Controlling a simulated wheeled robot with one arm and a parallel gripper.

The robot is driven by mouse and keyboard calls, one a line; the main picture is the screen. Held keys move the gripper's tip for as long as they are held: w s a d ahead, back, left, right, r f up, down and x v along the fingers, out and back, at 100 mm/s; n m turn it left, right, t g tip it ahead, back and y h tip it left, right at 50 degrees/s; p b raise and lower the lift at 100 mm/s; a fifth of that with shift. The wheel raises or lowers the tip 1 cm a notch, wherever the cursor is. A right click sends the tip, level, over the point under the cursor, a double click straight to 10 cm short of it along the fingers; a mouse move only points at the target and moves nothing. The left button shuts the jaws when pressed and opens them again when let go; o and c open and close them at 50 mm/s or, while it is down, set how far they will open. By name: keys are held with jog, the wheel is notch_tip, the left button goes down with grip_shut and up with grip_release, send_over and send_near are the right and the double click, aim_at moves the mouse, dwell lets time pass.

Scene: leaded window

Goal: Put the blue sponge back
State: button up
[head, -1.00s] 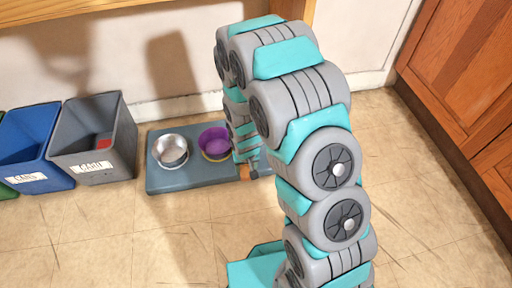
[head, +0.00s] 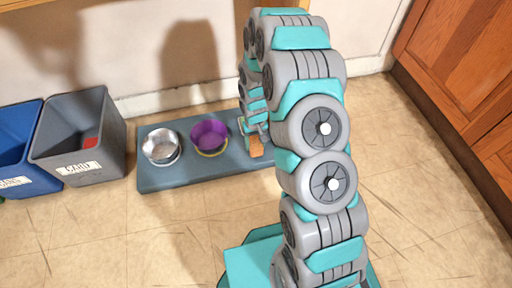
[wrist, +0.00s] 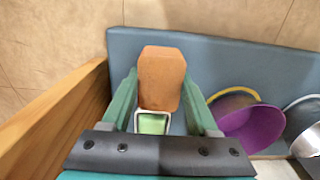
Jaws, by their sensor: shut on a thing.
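My gripper (wrist: 160,92) is shut on an orange-brown block (wrist: 160,75), with one finger at each side of it. The block also shows below my gripper in the head view (head: 255,147), over the right part of a blue-grey mat (head: 180,178). I cannot tell whether it touches the mat. A small white-rimmed piece with a green middle (wrist: 153,122) shows between the fingers, just behind the block. I see no blue sponge in either view.
A purple bowl (head: 208,135) and a metal bowl (head: 160,147) stand on the mat, left of my gripper. A grey bin (head: 100,165) and a blue bin (head: 18,170) stand further left. A wooden edge (wrist: 50,120) is close on the left in the wrist view. Wooden cabinets (head: 460,80) are at right.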

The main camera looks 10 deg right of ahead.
aim_at(256, 147)
jog(key=shift+w+d+f, duration=0.15)
jog(key=shift+w+d, duration=0.05)
jog(key=shift+w, duration=0.15)
notch_tip(256, 147, down, 4)
jog(key=shift+r+b, duration=0.25)
jog(key=shift+b, duration=0.05)
jog(key=o, duration=1.2)
jog(key=shift+r, duration=0.15)
